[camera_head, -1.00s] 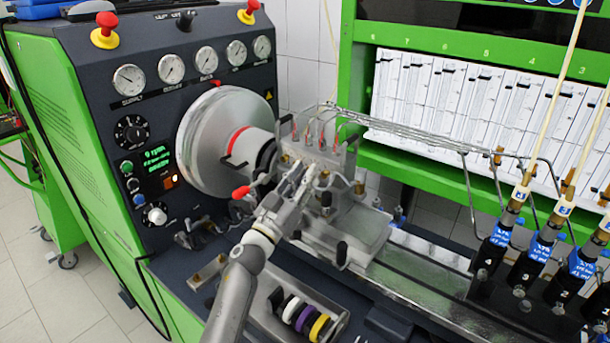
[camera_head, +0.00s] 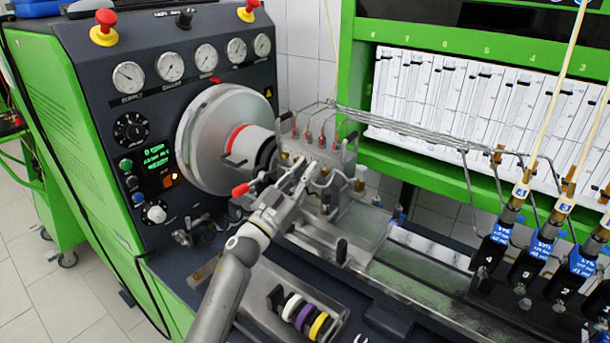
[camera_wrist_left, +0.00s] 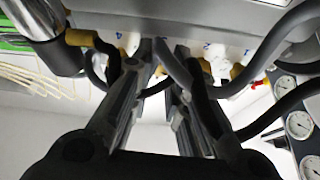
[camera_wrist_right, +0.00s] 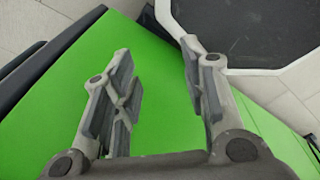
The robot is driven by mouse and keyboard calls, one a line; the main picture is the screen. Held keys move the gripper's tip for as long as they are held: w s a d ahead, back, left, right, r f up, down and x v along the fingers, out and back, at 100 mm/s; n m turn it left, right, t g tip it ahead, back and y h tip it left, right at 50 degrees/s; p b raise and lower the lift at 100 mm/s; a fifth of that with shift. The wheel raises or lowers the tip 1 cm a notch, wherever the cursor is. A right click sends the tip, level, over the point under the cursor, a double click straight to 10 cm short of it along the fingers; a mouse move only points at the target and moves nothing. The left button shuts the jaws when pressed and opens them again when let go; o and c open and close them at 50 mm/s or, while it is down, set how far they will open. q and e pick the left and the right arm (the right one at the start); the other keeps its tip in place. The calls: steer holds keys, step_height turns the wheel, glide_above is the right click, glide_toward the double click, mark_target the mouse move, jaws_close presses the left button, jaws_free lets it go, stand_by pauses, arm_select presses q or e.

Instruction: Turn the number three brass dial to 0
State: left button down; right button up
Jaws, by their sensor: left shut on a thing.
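My left gripper (camera_head: 303,172) reaches the front of the silver pump block (camera_head: 341,160). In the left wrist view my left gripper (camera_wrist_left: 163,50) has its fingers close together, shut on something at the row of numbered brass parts. The numbers 4 and 2 show on either side of the fingers, so they are at the number three place. The number three brass dial itself is hidden by the fingers, so its setting cannot be read. A neighbouring brass part (camera_wrist_left: 237,70) shows right of the fingers. My right gripper (camera_wrist_right: 157,52) is open and empty above a green surface.
Dark hoses (camera_wrist_left: 298,30) curve close around the left fingers. A large silver wheel (camera_head: 212,140) stands left of the pump block, and thin metal pipes (camera_head: 400,128) run right from it. A tray of coloured rings (camera_head: 303,312) lies below the arm.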

arm_select(q)
steer(key=m+g+h, duration=0.1)
steer(key=m, duration=0.1)
steer(key=m+g, duration=0.1)
steer(key=m, duration=0.2)
steer(key=shift+a+h, duration=0.1)
steer(key=shift+h, duration=0.3)
steer(key=c, duration=1.7)
jaws_free()
steer(key=v, duration=1.2)
steer(key=shift+o, duration=0.2)
steer(key=shift+w, duration=0.1)
